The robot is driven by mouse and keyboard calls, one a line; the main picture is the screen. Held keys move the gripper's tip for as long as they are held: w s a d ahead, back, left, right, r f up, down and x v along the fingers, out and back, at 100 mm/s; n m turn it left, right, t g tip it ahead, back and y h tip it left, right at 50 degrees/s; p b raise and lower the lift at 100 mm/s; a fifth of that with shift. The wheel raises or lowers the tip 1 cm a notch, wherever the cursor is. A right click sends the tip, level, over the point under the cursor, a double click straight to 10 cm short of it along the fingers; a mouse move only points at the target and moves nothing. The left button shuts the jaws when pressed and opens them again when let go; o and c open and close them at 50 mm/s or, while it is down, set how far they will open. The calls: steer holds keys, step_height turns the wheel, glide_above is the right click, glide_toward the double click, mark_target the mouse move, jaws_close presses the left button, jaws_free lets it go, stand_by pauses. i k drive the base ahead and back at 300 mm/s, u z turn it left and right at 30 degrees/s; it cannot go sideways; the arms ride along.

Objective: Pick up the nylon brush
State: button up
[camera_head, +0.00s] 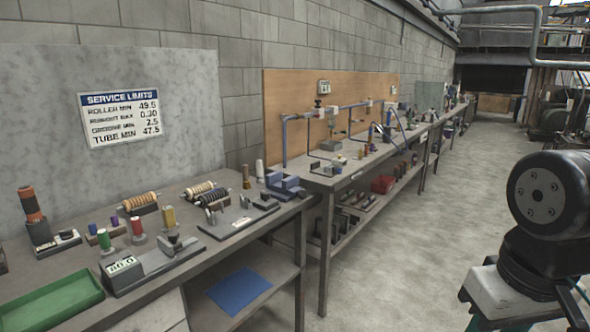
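I cannot make out a nylon brush for certain among the small items on the near workbench (185,178). Ribbed rollers lie there: a tan one (140,201), and a darker one (208,197) beside another pale-ended one (199,188). Further down the room, the items on the benches are too small to tell apart. My gripper is not in view. Only a dark, rounded part of my arm (548,195) shows at the right edge, apart from the benches.
A green tray (52,301) sits at the bench's front left. Behind it are a grey device with a display (124,268) and small coloured cylinders. A blue sheet (240,290) lies on the lower shelf. A second bench with pipework (345,175) continues rightward. The concrete floor (440,210) is clear.

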mark_target(259, 163)
steer(key=z, duration=0.55)
steer(key=i, duration=2.35)
steer(key=u, duration=1.3)
steer(key=i, duration=0.95)
steer(key=u, duration=0.85)
